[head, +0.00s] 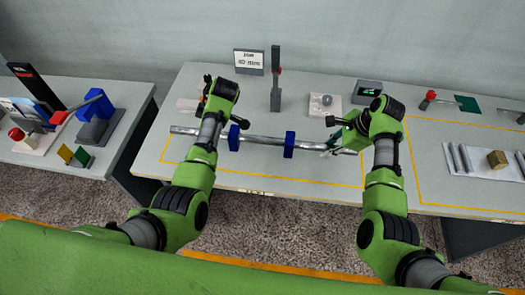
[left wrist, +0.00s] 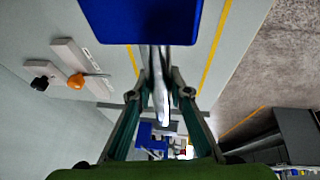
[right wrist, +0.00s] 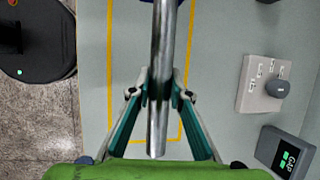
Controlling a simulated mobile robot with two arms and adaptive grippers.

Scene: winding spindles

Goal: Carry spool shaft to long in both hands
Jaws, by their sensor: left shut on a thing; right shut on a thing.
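The spool shaft (head: 262,140) is a long silver rod lying across the middle of the table in the head view, with two blue blocks (head: 289,145) around it. My right gripper (head: 335,148) is shut on the shaft near its right end; the right wrist view shows the rod (right wrist: 160,50) between its fingers (right wrist: 159,95). My left gripper (left wrist: 161,90) is shut on the shaft (left wrist: 158,70) near the left part, with a blue block (left wrist: 150,18) just beyond the fingers. Its fingers are mostly hidden by my arm in the head view. Whether the rod touches the table is unclear.
A sign (head: 249,62), an upright grey post with a red part (head: 276,78), a knob box (head: 324,104) and a green-lit display (head: 368,92) stand at the back. A tray with rods and a brass block (head: 497,159) is at right. A side table (head: 60,150) stands left.

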